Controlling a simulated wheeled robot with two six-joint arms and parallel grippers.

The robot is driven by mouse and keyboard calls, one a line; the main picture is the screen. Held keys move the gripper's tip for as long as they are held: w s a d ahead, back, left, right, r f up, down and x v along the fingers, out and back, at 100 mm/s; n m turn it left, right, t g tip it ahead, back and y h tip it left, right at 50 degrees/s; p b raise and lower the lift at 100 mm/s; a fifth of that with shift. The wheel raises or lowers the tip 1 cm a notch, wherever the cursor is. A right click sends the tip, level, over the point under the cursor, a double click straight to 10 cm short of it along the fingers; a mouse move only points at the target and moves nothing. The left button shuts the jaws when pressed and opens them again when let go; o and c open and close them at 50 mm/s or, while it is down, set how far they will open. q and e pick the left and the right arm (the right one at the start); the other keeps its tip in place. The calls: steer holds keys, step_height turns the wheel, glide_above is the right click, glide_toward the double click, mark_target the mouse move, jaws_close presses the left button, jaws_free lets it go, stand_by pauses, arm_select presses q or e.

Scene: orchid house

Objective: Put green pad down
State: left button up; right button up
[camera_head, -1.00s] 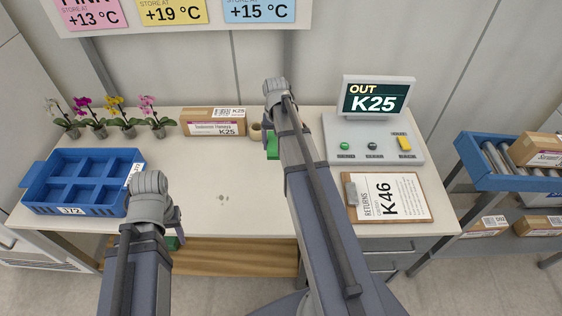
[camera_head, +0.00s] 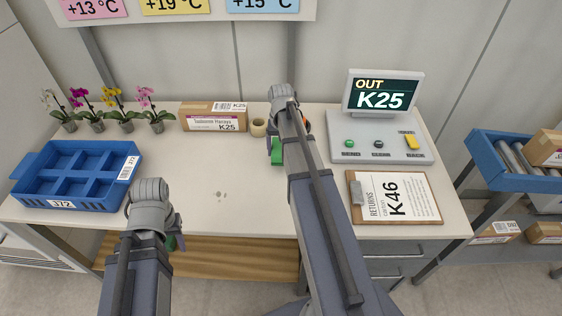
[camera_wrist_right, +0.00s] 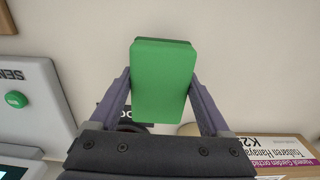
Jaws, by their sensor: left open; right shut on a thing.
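The green pad (camera_wrist_right: 163,82) is a flat rounded block held between the fingers of my right gripper (camera_wrist_right: 160,90). In the head view the pad (camera_head: 277,151) shows partly below my right gripper (camera_head: 276,138), over the back middle of the table, just right of and in front of a tan cup (camera_head: 258,127). I cannot tell whether the pad touches the tabletop. My left gripper (camera_head: 174,236) is open at the table's front edge, mostly hidden by its own wrist. A small green patch shows beside it; I cannot tell what it is.
The white table (camera_head: 215,170) is clear in the middle. A blue divided crate (camera_head: 128,185) and potted orchids (camera_head: 125,125) stand left. A K25 box (camera_head: 214,122) is at the back, a button console (camera_head: 380,148) and clipboard (camera_head: 437,215) right.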

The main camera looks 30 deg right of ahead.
mark_target(281, 148)
steer(key=shift+f+b, duration=1.8)
steer(key=shift+b, duration=0.05)
steer(key=shift+f, duration=0.2)
steer(key=o, duration=1.1)
steer(key=shift+o, duration=0.2)
steer(key=shift+r, duration=0.1)
step_height(281, 148, up, 12)
steer(key=p, duration=1.2)
steer(key=shift+r, duration=0.2)
steer(key=shift+a+f, duration=0.1)
